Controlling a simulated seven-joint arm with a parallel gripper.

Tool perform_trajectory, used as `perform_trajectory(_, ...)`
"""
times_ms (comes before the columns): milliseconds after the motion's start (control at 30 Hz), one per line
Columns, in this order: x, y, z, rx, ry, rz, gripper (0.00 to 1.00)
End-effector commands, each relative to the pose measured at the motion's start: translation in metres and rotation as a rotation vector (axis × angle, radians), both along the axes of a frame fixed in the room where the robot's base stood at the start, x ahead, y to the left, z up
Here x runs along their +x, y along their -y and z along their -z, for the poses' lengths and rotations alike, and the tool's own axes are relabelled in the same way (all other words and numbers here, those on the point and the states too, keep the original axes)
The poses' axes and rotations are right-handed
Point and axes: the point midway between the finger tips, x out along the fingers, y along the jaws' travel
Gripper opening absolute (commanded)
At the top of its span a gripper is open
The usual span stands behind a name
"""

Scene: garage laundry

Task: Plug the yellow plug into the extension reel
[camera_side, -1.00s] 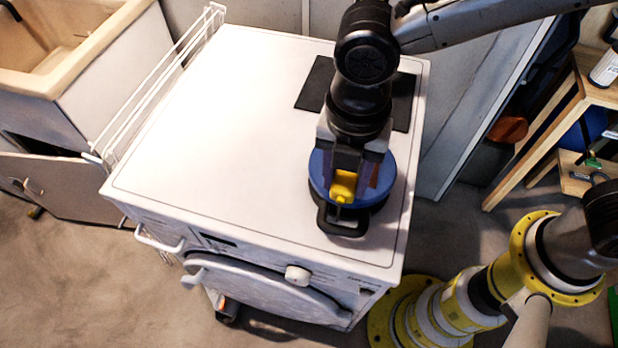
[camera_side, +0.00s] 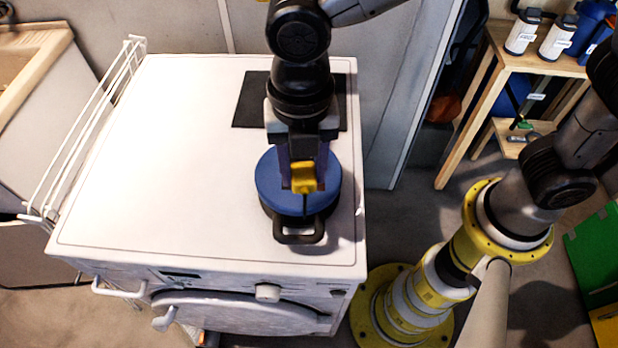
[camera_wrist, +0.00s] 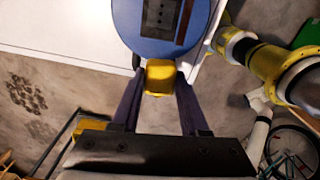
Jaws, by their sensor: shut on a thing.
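The yellow plug (camera_side: 303,178) is between the fingers of my gripper (camera_side: 302,182), which is shut on it. In the wrist view the plug (camera_wrist: 160,77) sits between the two dark fingertips (camera_wrist: 160,84), at the near edge of the reel's disc. The extension reel (camera_side: 268,180) has a round blue top and a black handle, and stands on the white machine near its front right. A dark socket panel (camera_wrist: 163,18) shows on the reel in the wrist view. In the side view my gripper hides that panel. Whether the plug touches the reel I cannot tell.
The white washing machine top (camera_side: 160,150) is broad and clear to the left. A dark mat (camera_side: 250,100) lies behind the reel. A white wire rack (camera_side: 90,130) runs along the left side. A wooden shelf (camera_side: 485,100) with bottles stands at the right.

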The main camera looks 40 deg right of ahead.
Motion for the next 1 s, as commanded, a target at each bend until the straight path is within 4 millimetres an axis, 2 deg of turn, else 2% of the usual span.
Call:
perform_trajectory(33,0.016,0.007,-0.003,0.002,0.003,0.002,0.00)
perform_trajectory(100,0.031,0.017,-0.005,0.002,0.001,0.005,0.00)
perform_trajectory(200,0.048,0.028,-0.007,0.003,0.004,0.037,0.00)
perform_trajectory(300,0.056,0.035,-0.006,0.003,0.004,0.065,0.00)
perform_trajectory(767,0.057,0.037,-0.003,0.002,0.002,0.073,0.00)
perform_trajectory(1000,0.057,0.037,0.013,0.001,0.001,0.073,0.00)
